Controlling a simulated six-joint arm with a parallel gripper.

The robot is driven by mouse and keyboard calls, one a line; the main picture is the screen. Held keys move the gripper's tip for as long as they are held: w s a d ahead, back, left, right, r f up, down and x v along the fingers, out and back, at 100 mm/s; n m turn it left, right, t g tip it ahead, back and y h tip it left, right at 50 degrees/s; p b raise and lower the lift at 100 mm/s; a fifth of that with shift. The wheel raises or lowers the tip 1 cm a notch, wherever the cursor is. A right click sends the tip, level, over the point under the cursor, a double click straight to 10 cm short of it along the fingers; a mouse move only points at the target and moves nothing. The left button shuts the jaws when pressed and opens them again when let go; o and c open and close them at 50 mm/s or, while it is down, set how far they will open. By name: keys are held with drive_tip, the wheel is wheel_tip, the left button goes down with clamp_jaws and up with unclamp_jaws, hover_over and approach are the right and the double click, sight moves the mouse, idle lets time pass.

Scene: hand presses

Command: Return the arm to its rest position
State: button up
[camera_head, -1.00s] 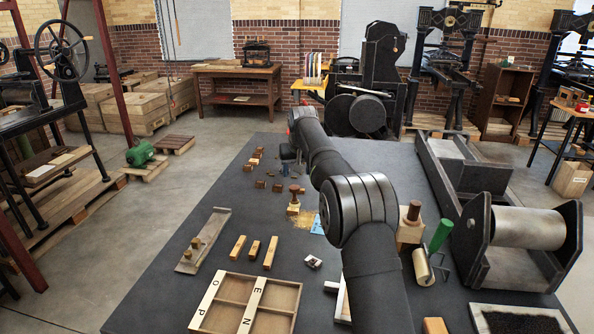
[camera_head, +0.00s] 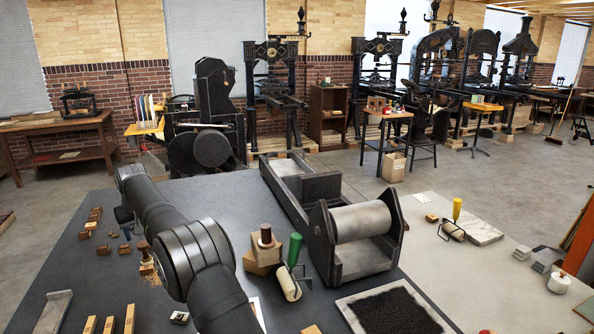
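My arm (camera_head: 190,260) rises from the bottom edge at the left of the view and reaches away over the dark table (camera_head: 240,195). Its far end hangs above the table's far left part. My gripper (camera_head: 126,231) shows only as a small dark shape under that end, close to small wooden blocks (camera_head: 95,215). Its fingers are too small to tell open from shut, and no held thing can be made out. A stamp with a brown knob (camera_head: 145,262) stands just left of my elbow, partly hidden by it.
A roller press (camera_head: 360,222), a green-handled roller (camera_head: 291,270), a wooden block with a brown knob (camera_head: 264,250) and a black inked slab (camera_head: 390,312) stand right of my arm. A pale table (camera_head: 490,262) adjoins at the right. Wood strips (camera_head: 110,325) lie at lower left.

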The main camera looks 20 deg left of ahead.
sight(142, 242)
drive_tip(key=x, duration=0.9)
drive_tip(key=shift+f, duration=0.35)
wheel_tip(142, 242, up, 3)
drive_tip(key=shift+f, duration=0.2)
drive_tip(key=shift+r, duration=0.8)
